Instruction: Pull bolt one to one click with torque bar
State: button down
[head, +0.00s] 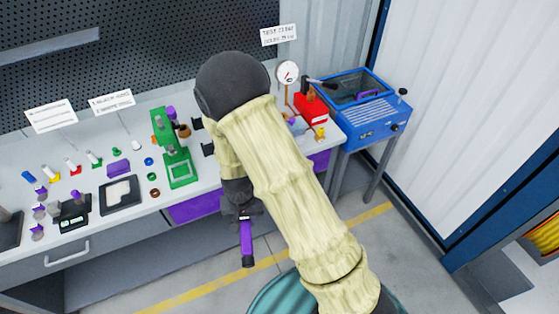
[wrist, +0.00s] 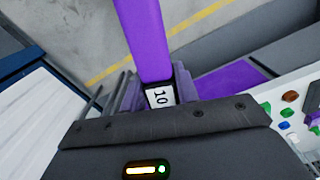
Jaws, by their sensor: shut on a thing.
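My gripper (head: 241,208) is shut on a purple bar (head: 247,243), likely the torque bar, in front of the bench. The bar hangs downward over the floor in the head view. In the wrist view, the bar (wrist: 143,38) reaches away from my gripper (wrist: 152,92), and a white label reading 10 (wrist: 160,97) shows where it enters the jaws. The bar's gripped end is partly hidden. I cannot make out bolt one; my arm covers part of the bench in the head view.
The bench (head: 140,205) carries a green press (head: 180,168), a black tray (head: 120,195), a scale (head: 74,211) and several small parts. A red unit (head: 311,107) with a gauge (head: 287,73) stands right, beside a blue tank (head: 365,118). Purple drawer fronts (head: 197,207) face me.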

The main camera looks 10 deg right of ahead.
jog(key=w+d+r+m, duration=0.1)
jog(key=w+d+r, duration=0.2)
jog(key=w+d, duration=0.4)
jog(key=w+d+r+m+b, duration=0.1)
jog(key=w+d+r, duration=0.3)
jog(key=w+d, duration=0.3)
jog(key=shift+w+d+r+m, duration=0.25)
jog(key=shift+d+r+m, duration=0.05)
jog(key=shift+d, duration=0.4)
jog(key=shift+w, duration=0.1)
